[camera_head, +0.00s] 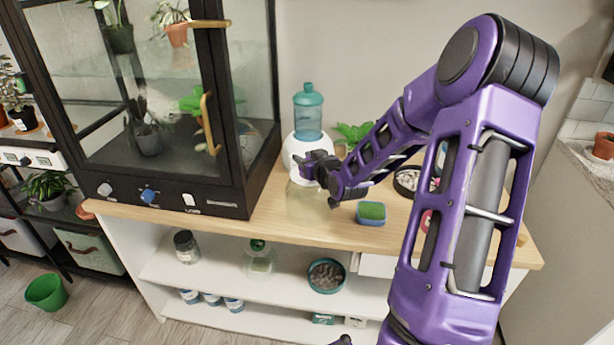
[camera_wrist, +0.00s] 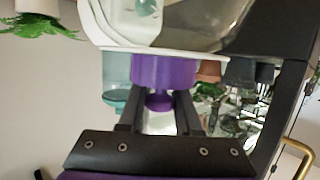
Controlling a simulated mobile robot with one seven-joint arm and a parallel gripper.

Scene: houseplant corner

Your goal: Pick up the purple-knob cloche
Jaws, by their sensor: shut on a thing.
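The purple-knob cloche (camera_head: 308,205) is a clear, faintly tinted glass cover at the wooden counter's front edge in the head view. My gripper (camera_head: 308,172) is at its top, and its knob is hidden there. In the wrist view, the purple knob (camera_wrist: 165,70) shows between the two dark fingers of my gripper (camera_wrist: 158,100), which are shut on it. I cannot tell whether the cloche's lower rim touches the counter.
A white dispenser with a teal bottle (camera_head: 308,112) stands close behind. A green sponge in a blue tray (camera_head: 371,212) lies right of the cloche. A glass cabinet (camera_head: 150,110) stands left. A green-knob cloche (camera_head: 260,262) sits on the shelf below.

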